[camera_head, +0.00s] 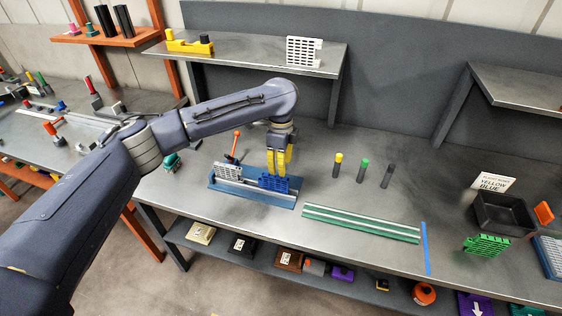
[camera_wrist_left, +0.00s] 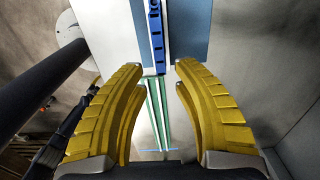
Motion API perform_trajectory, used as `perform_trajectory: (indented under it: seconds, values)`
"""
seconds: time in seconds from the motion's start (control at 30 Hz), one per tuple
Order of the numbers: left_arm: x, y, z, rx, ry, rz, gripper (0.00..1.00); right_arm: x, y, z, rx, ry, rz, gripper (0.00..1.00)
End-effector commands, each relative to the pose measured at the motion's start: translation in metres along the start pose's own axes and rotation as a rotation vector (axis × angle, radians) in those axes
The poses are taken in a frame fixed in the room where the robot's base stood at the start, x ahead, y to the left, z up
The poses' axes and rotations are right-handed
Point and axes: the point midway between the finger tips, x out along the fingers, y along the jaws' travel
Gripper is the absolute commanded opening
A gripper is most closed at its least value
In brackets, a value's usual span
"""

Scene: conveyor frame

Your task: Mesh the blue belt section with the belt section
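The blue belt section (camera_head: 273,184) sits at the right part of a rail fixture on a blue base plate (camera_head: 222,188). A light grey belt section (camera_head: 230,172) stands on the same fixture to its left; I cannot tell whether the two touch. My left gripper (camera_head: 279,172) is directly above the blue belt section, yellow fingers pointing down. In the left wrist view the gripper (camera_wrist_left: 160,66) is open, with a clear gap between the fingers. The blue belt section (camera_wrist_left: 157,35) shows there as a narrow strip beyond the fingertips. My right gripper is not in view.
An orange-knobbed lever (camera_head: 234,146) stands behind the fixture. A green rail strip (camera_head: 360,224) and a blue tape line (camera_head: 425,248) lie to the right. Several coloured-top pegs (camera_head: 362,170) stand behind the strip. A black bin (camera_head: 505,214) and green belt piece (camera_head: 486,245) are far right.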

Motion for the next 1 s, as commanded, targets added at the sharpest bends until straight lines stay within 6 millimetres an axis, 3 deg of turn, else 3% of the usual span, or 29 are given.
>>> perform_trajectory:
  seconds: [0.57,0.83,1.0]
  values:
    - [0.068,0.001,0.0,-0.002,0.002,0.001,0.31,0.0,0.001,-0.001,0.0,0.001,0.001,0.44]
    - [0.067,0.001,0.0,-0.002,0.002,0.001,0.0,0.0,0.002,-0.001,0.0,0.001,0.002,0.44]
    - [0.067,0.001,0.001,-0.002,0.002,0.001,0.0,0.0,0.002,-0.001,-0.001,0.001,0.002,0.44]
